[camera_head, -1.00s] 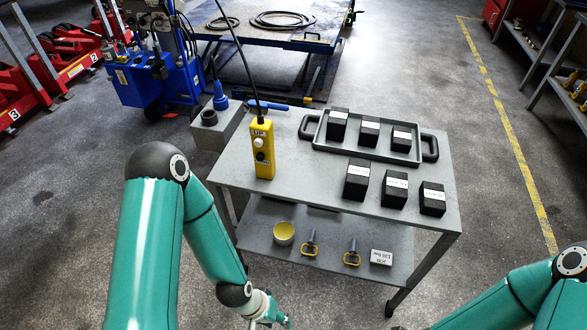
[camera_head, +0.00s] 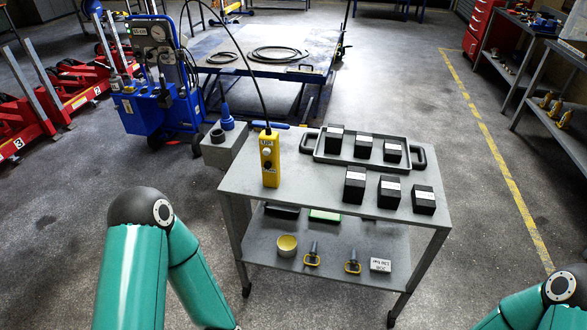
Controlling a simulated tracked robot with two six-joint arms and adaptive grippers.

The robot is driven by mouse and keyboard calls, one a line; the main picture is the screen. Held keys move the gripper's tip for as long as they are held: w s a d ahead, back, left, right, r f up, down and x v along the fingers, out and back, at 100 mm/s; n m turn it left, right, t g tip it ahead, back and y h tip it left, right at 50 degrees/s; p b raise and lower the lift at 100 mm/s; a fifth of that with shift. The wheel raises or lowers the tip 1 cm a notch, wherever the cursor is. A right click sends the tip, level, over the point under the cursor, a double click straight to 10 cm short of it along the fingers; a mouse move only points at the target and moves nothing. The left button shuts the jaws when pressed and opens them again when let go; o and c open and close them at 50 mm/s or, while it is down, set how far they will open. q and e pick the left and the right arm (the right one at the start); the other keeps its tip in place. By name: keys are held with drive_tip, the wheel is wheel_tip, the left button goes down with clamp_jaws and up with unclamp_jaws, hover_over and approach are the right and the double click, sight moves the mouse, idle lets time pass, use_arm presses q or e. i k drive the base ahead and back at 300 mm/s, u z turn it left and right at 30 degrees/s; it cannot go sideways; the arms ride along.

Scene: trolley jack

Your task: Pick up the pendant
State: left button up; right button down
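The yellow pendant (camera_head: 270,163) stands upright at the left end of the grey trolley's top (camera_head: 310,186). It has a pale round button and a dark one on its face, and a black cable rises from its top. My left arm comes in at the lower left, but its gripper is below the picture edge. My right arm shows only at the lower right corner, and its gripper is out of view too. Nothing touches the pendant.
A black tray (camera_head: 318,151) with black blocks and several loose blocks (camera_head: 389,191) occupy the trolley's right side. A grey block (camera_head: 222,150) is just left of the pendant. The lower shelf (camera_head: 330,249) holds a yellow cup (camera_head: 287,245), two yellow-handled tools and a label.

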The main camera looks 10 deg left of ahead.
sight(269, 138)
drive_tip(key=u, duration=0.1)
drive_tip(key=i, duration=0.95)
drive_tip(key=z, duration=0.2)
drive_tip(key=k, duration=0.85)
drive_tip(key=u, duration=0.2)
drive_tip(key=i, duration=0.85)
drive_tip(key=z, duration=0.1)
